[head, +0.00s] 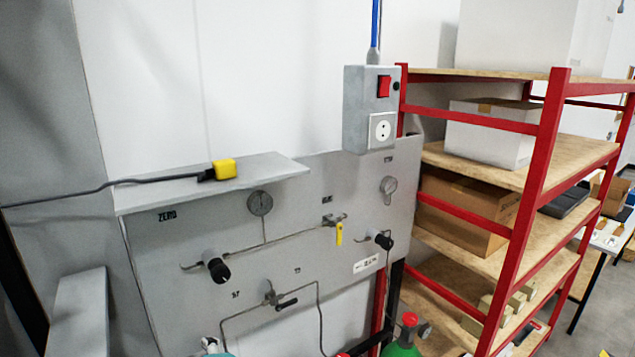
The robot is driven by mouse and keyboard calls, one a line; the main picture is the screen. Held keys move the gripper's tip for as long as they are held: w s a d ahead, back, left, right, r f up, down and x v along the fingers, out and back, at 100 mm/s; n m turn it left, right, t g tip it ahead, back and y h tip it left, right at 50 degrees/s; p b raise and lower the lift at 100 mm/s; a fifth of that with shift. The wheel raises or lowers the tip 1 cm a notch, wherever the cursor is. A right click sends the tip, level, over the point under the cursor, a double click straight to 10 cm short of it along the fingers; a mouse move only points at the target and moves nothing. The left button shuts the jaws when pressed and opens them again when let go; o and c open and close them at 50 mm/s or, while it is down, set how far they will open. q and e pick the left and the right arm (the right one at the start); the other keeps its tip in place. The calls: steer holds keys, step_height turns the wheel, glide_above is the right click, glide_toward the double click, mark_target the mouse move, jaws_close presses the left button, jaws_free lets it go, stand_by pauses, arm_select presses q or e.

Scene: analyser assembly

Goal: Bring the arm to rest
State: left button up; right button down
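Neither of my grippers shows in the head view, so I cannot see what they hold. A grey gas panel (215,302) with gauges, black knobs and thin pipes fills the middle. A yellow plug (224,169) on a black cable lies on the grey ledge (275,168) above the panel. A grey power box (355,110) with a red switch (384,87) and a white socket (382,130) hangs at the panel's upper right. The socket is empty. A yellow valve handle (339,233) points down.
A red-framed shelf rack (535,170) with wooden boards and boxes stands at the right. A green cylinder (402,347) with a red knob stands at the bottom, below the panel. A table (606,240) is at the far right. Floor shows at the right edge.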

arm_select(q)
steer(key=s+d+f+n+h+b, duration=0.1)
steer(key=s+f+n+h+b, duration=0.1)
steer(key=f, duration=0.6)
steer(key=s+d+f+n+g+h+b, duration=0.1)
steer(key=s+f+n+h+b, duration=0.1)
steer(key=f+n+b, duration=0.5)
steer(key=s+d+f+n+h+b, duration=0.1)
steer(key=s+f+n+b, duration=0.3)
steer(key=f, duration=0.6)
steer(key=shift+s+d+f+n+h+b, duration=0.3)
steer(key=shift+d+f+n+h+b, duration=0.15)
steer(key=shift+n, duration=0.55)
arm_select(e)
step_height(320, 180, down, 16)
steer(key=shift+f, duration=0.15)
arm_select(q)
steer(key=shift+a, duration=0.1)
